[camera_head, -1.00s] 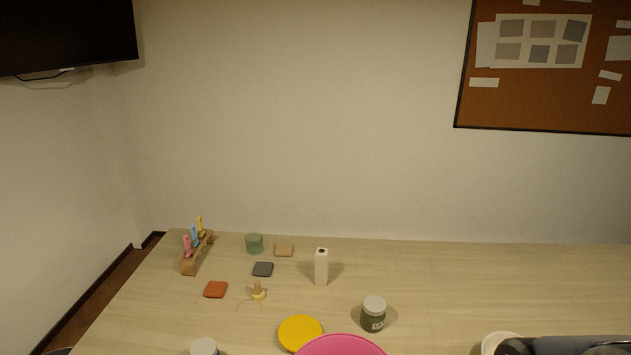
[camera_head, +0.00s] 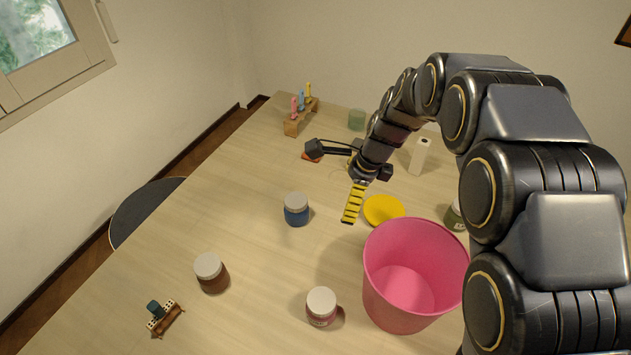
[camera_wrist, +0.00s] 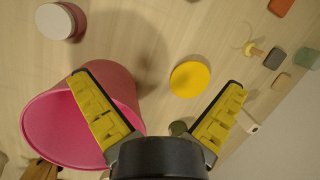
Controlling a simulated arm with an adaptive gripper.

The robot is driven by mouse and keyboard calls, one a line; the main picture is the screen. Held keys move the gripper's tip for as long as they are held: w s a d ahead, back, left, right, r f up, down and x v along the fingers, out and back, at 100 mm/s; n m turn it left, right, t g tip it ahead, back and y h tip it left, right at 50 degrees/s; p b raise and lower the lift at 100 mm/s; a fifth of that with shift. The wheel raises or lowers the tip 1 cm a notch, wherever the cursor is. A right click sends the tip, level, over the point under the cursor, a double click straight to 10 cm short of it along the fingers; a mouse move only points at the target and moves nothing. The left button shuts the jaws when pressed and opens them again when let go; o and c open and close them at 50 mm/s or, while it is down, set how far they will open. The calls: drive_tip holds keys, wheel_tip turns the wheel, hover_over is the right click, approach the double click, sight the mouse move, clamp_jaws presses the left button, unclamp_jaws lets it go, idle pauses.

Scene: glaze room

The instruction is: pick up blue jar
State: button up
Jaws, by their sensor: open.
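The blue jar (camera_head: 296,214) has a pale lid and stands upright on the table in the head view, left of the pink bucket. My gripper (camera_head: 331,186) is above the table, behind and to the right of the jar in the picture. Its fingers are spread wide, with nothing between them. In the wrist view, my gripper (camera_wrist: 158,80) shows two yellow-padded fingers apart, with bare table and a yellow disc (camera_wrist: 190,79) beyond them. I do not see the blue jar in the wrist view.
The pink bucket (camera_head: 383,276) stands right of the jar. A brown jar (camera_head: 211,276), a pink jar (camera_head: 322,309) and a small wooden item (camera_head: 164,317) are nearer. A tool rack (camera_head: 300,120) and white bottle (camera_head: 420,157) are farther back. Table around the blue jar is clear.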

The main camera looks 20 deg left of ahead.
sight(297, 203)
drive_tip(key=w+a+f+m, duration=0.1)
drive_tip(key=a+f+m, duration=0.1)
drive_tip(key=a+f, duration=0.1)
drive_tip(key=w+a+f+m, duration=0.1)
drive_tip(key=a+f+m, duration=0.1)
drive_tip(key=a+f, duration=0.2)
drive_tip(key=w+a+f+m+y, duration=0.1)
drive_tip(key=a+f+m, duration=0.1)
drive_tip(key=a, duration=0.3)
drive_tip(key=shift+f, duration=0.85)
drive_tip(key=shift+x, duration=1.2)
drive_tip(key=shift+w+x, duration=0.25)
drive_tip(key=shift+x, duration=1.05)
drive_tip(key=shift+w+x, duration=0.2)
drive_tip(key=shift+x, duration=1.15)
drive_tip(key=shift+a+r, duration=0.1)
drive_tip(key=shift+r, duration=0.05)
drive_tip(key=c, duration=1.2)
